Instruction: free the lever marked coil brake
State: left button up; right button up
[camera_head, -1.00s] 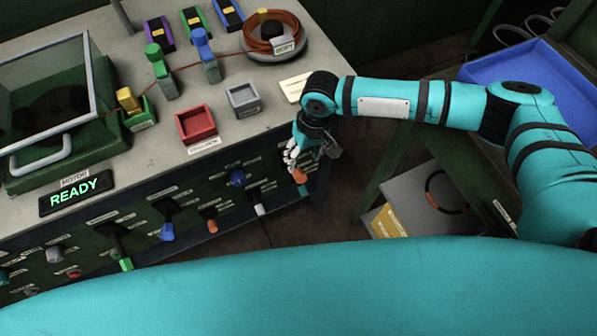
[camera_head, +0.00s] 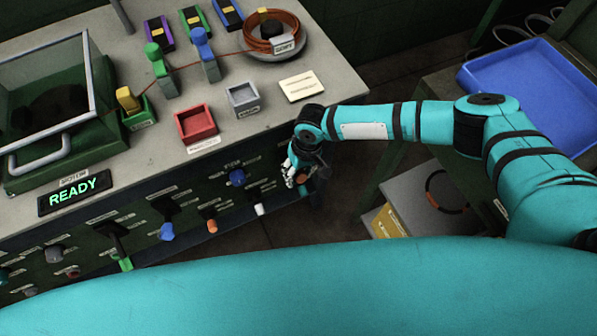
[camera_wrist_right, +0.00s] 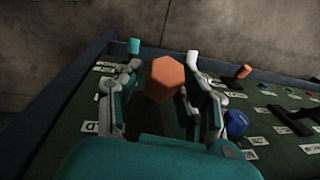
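My right gripper (camera_head: 300,177) is at the right end of the dark green front panel (camera_head: 190,194). In the right wrist view an orange, hexagonal-looking knob (camera_wrist_right: 165,78) sits between its two fingers. The fingers (camera_wrist_right: 160,92) are spread to either side of it, and I see no clear grip; contact is hard to judge. The orange knob also shows at the fingers in the head view (camera_head: 303,178). What holds the knob below is hidden. The panel labels are too small to read, so I cannot tell which lever is marked coil brake. My left gripper is not in view.
Other panel controls include a white-tipped lever (camera_head: 260,209), an orange-tipped lever (camera_head: 212,226), a blue-tipped lever (camera_head: 167,232), a green-tipped lever (camera_head: 125,264) and a blue knob (camera_head: 237,177). A red tray (camera_head: 197,124) stands above. A blue bin (camera_head: 530,88) is at right.

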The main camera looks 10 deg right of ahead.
grip_shut()
